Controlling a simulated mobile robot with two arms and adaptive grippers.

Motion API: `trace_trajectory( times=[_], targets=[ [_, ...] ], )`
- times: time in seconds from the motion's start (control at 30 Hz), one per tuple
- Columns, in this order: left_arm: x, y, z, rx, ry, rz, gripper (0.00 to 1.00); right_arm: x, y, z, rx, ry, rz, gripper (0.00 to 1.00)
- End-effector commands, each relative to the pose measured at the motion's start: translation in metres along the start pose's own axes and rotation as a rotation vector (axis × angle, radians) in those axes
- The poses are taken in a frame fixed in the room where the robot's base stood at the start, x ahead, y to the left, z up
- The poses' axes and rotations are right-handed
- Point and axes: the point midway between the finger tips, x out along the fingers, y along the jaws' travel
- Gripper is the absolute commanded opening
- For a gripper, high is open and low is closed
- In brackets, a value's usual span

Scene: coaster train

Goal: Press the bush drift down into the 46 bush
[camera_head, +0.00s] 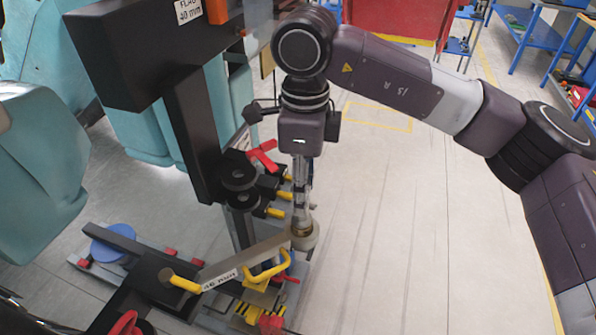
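My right gripper (301,187) points straight down, its fingers seen as one narrow grey column. It appears shut on the slim metal bush drift (302,219), whose outline merges with the fingers. The drift stands about upright over the brass-coloured 46 bush (302,231), in a round grey end at the far end of a bar (247,262) labelled "46 mm". The drift's lower end meets the bush; how deep it sits is hidden. My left gripper is not in view.
A black upright press frame (193,130) stands close left of my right gripper. Yellow handles (276,212) and a yellow clamp handle (268,270) crowd the bar. Teal bodies (40,165) fill the left. Floor (400,230) to the right is clear; blue workbenches (545,45) stand far back.

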Motion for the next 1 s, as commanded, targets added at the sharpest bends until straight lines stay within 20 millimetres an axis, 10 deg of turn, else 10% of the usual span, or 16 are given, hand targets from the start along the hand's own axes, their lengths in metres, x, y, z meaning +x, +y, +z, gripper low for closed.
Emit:
trace_trajectory(
  times=[0.67, 1.0],
  targets=[
    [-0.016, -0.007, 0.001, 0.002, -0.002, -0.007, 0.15, 0.047, 0.000, 0.000, 0.000, -0.001, -0.001, 0.39],
    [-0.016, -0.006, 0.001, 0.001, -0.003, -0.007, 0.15, 0.046, 0.000, 0.000, 0.000, -0.001, -0.001, 0.03]
  ],
)
